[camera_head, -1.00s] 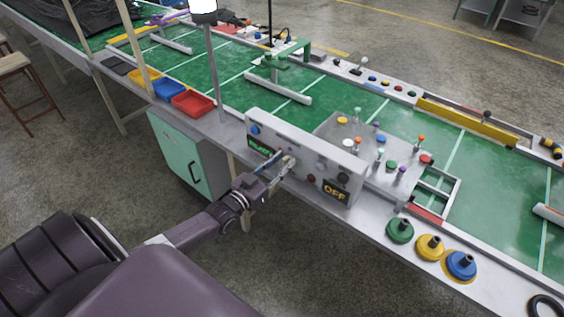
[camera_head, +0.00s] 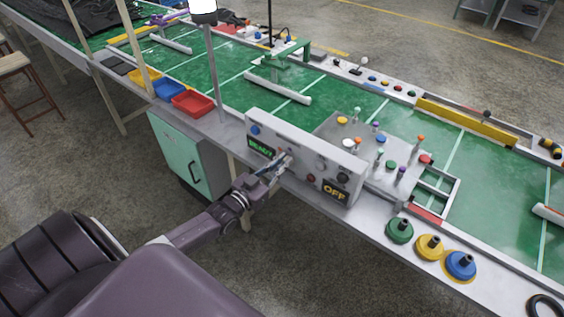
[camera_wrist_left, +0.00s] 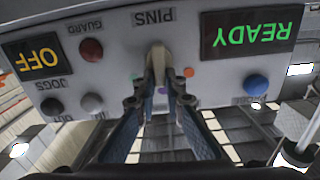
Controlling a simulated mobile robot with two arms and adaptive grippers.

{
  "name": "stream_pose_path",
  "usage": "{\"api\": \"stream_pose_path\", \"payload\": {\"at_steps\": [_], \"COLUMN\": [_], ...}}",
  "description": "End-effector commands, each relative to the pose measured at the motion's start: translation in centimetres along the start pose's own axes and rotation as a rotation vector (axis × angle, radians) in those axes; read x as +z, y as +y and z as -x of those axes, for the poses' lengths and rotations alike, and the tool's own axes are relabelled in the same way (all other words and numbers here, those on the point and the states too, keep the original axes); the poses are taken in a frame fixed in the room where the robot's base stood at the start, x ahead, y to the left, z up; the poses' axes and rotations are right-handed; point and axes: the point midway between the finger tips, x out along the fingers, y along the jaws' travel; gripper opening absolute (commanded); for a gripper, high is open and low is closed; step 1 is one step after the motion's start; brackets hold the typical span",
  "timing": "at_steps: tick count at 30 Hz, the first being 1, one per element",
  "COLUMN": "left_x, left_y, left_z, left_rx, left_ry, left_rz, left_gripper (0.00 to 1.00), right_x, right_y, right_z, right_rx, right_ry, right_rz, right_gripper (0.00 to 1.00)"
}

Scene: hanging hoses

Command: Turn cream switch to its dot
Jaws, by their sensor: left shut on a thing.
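The grey control box (camera_head: 305,150) stands at the front edge of the bench. Its cream switch (camera_wrist_left: 157,57) is below the upside-down PINS label in the left wrist view. My left gripper (camera_wrist_left: 159,77) is shut on the switch, with one finger on each side of it. Small coloured dots surround the switch: a red dot (camera_wrist_left: 188,72) at its right and a purple dot (camera_wrist_left: 162,90) beneath it, seen between the fingers. Which dot the switch points to is hard to tell. In the head view, my left gripper (camera_head: 279,166) covers the switch. My right gripper is not in view.
The box carries a green READY display (camera_wrist_left: 250,33), an OFF display (camera_wrist_left: 36,56), a red button (camera_wrist_left: 91,49), a blue button (camera_wrist_left: 256,84) and grey knobs. A board with coloured pegs (camera_head: 375,145) lies behind it. Red (camera_head: 193,103) and blue bins stand at left.

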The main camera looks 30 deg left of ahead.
Motion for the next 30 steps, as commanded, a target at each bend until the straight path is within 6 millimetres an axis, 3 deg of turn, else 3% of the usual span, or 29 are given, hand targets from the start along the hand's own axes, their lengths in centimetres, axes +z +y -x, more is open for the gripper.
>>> {"api": "stream_pose_path", "payload": {"at_steps": [14,30], "left_x": [0.2,0.8], "left_y": [0.8,1.5], "left_z": [0.0,0.0], "left_rx": [-0.001,0.0], "left_ry": [-0.001,-0.001], "left_rz": [-0.393,-0.84], "left_gripper": [0.0,0.0], "right_x": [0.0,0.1], "right_y": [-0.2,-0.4], "right_z": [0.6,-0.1], "right_rx": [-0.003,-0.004], "right_ry": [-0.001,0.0], "right_rz": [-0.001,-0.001], "right_gripper": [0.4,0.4]}}
